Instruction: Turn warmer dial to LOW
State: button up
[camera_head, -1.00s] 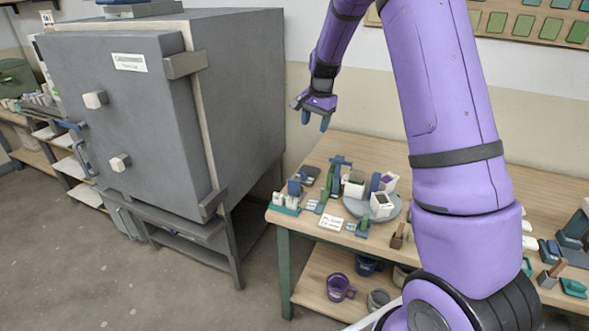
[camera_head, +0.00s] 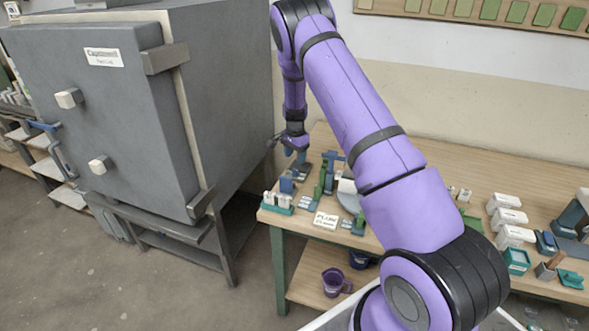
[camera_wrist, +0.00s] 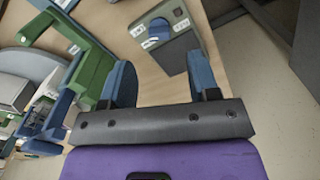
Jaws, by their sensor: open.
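A small grey-green box (camera_wrist: 172,42) with a round blue-and-white dial-like part (camera_wrist: 158,31) on its face lies beyond my fingers in the wrist view. It looks like the warmer; I cannot read its dial setting or markings. My gripper (camera_wrist: 160,65) is open, its two blue fingers apart with nothing between them, the box's near end just ahead of the gap. In the head view my gripper (camera_head: 296,154) hangs over the table's back left corner, just above a small dark box (camera_head: 303,170), partly hidden.
A green upright frame (camera_wrist: 92,62) stands close left of my fingers in the wrist view. The wooden table (camera_head: 470,165) also carries white containers (camera_head: 508,217) at right. A large grey kiln (camera_head: 120,110) stands left of the table. Cups (camera_head: 333,281) sit on the lower shelf.

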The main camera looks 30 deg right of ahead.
aim_at(295, 170)
jog(key=shift+f, duration=3.15)
jog(key=c, duration=0.9)
